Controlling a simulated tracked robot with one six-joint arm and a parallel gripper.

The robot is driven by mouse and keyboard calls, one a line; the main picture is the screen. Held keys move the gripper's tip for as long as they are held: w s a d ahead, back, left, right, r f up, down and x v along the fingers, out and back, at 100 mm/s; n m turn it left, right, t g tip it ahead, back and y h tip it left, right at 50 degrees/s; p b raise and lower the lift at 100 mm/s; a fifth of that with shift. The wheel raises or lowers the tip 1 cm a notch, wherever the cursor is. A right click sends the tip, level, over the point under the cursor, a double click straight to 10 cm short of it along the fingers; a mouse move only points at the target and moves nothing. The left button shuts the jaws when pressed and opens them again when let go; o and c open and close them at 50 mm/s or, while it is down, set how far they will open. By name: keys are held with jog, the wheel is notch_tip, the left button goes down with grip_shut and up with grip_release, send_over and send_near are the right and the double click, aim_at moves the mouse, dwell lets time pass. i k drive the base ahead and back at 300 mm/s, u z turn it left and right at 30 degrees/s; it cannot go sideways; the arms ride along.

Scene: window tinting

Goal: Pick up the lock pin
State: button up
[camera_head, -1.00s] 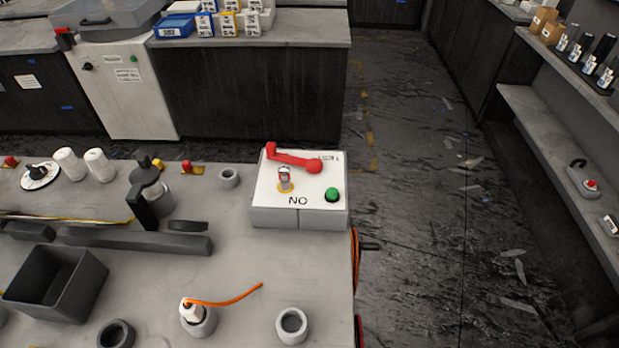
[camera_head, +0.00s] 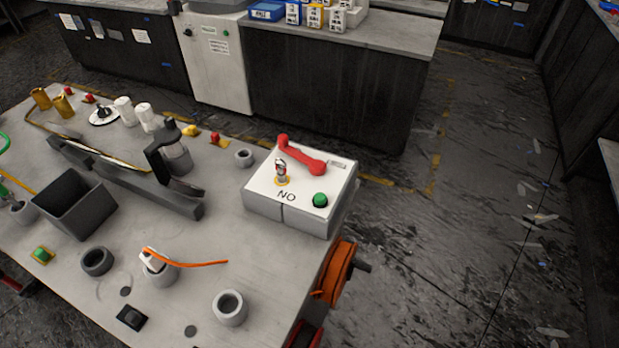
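I cannot tell for sure which thing is the lock pin. A white-topped piece with an orange cord (camera_head: 200,264) sits in a grey round holder (camera_head: 161,275) at the front of the grey table. A small metal and red piece (camera_head: 281,168) stands upright in a yellow ring on the white-topped box (camera_head: 262,188), beside a red lever (camera_head: 302,156) and a green button (camera_head: 320,200). The box top reads "NO". My gripper is not in view.
The grey table (camera_head: 190,315) also carries an empty grey ring holder (camera_head: 230,308), another ring (camera_head: 97,262), a dark open bin (camera_head: 75,205) and a dark clamp on a rail (camera_head: 165,165). An orange cord reel (camera_head: 337,272) hangs at its right edge. Open floor lies to the right.

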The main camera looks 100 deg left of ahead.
aim_at(280, 169)
jog(key=i, duration=1)
jog(key=u, duration=3.15)
jog(key=i, duration=0.55)
jog(key=z, duration=0.15)
